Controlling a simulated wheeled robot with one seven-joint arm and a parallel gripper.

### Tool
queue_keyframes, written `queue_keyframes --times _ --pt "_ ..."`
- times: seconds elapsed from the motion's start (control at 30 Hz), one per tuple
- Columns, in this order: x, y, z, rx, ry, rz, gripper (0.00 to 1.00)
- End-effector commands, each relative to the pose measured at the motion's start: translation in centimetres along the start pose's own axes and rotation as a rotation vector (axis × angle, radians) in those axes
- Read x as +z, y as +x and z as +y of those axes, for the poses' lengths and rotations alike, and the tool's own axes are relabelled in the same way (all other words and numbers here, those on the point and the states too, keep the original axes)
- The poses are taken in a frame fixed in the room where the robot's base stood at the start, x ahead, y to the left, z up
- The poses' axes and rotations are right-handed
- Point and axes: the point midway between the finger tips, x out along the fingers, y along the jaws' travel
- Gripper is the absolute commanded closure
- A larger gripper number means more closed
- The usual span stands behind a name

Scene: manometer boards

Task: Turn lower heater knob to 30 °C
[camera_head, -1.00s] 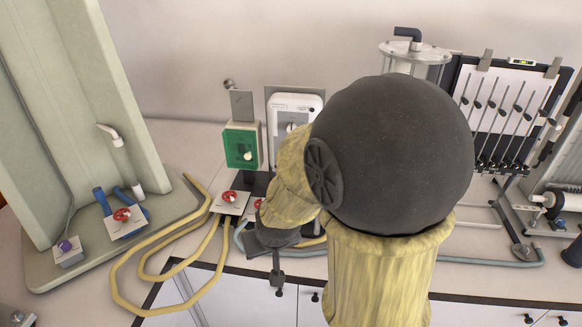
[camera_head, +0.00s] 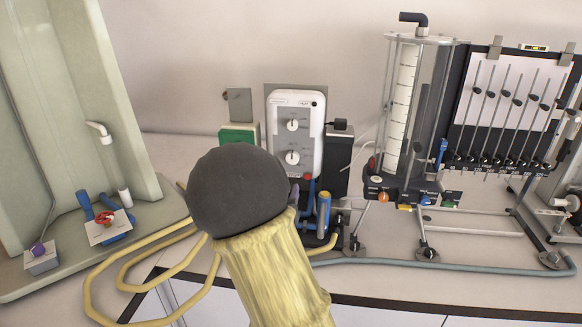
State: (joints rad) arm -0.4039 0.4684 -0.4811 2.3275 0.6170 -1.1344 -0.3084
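A white heater panel (camera_head: 310,108) stands upright against the back wall with two round white knobs, one above the other. The lower heater knob (camera_head: 292,157) is in clear view on the panel's lower half. The upper knob (camera_head: 292,124) sits above it. The scale marks are too small to read. My arm, with a dark round joint and a yellowish link, rises in front, left of and below the panel. My gripper is hidden behind the arm, so its fingers do not show. I see nothing touching the lower knob.
A green box (camera_head: 238,135) is left of the panel, partly behind my arm. A clear cylinder apparatus (camera_head: 407,100) and a manometer board (camera_head: 505,105) stand to the right. Yellow hoses (camera_head: 100,275) lie left on the bench. Blue and yellow pipes (camera_head: 323,210) stand below the panel.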

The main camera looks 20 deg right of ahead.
Motion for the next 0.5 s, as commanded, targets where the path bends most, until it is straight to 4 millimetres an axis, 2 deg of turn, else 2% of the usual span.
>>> queue_keyframes --times 0.27,0.5 --pt "0.0 0.6 0.0 -0.001 0.000 -0.003 0.41" --pt "-0.1 3.8 0.0 -0.001 -0.001 -0.002 0.41"
